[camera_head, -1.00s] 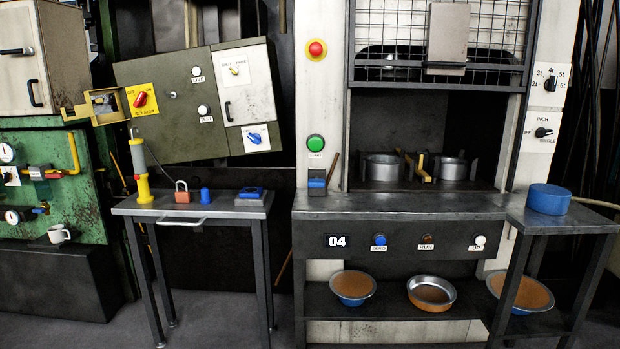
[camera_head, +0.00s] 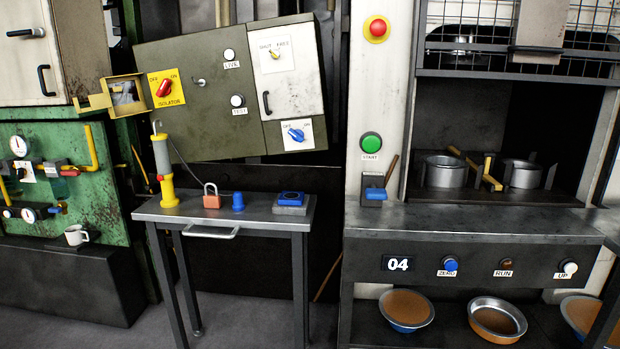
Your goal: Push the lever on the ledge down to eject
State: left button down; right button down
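The lever on the ledge is a small grey block (camera_head: 372,181) with a blue paddle (camera_head: 376,193) on its front. It stands at the left end of the grey press ledge (camera_head: 470,222), below the green START button (camera_head: 371,144). A thin brown stick (camera_head: 391,169) slants up behind its right side. The blue paddle sits low on the block's front; I cannot tell its exact angle. Neither of my grippers is in view, and nothing touches the lever.
Left of the ledge, a small side table (camera_head: 260,214) holds a yellow-grey handset (camera_head: 163,171), a red padlock (camera_head: 211,196), a blue cup-like piece (camera_head: 238,201) and a blue-topped block (camera_head: 290,199). Pots (camera_head: 446,171) stand in the press opening. Filled bowls (camera_head: 406,309) sit on the lower shelf.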

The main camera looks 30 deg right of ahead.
aim_at(374, 192)
jog(key=z, duration=0.4)
jog(key=i, duration=1.1)
jog(key=z, duration=0.9)
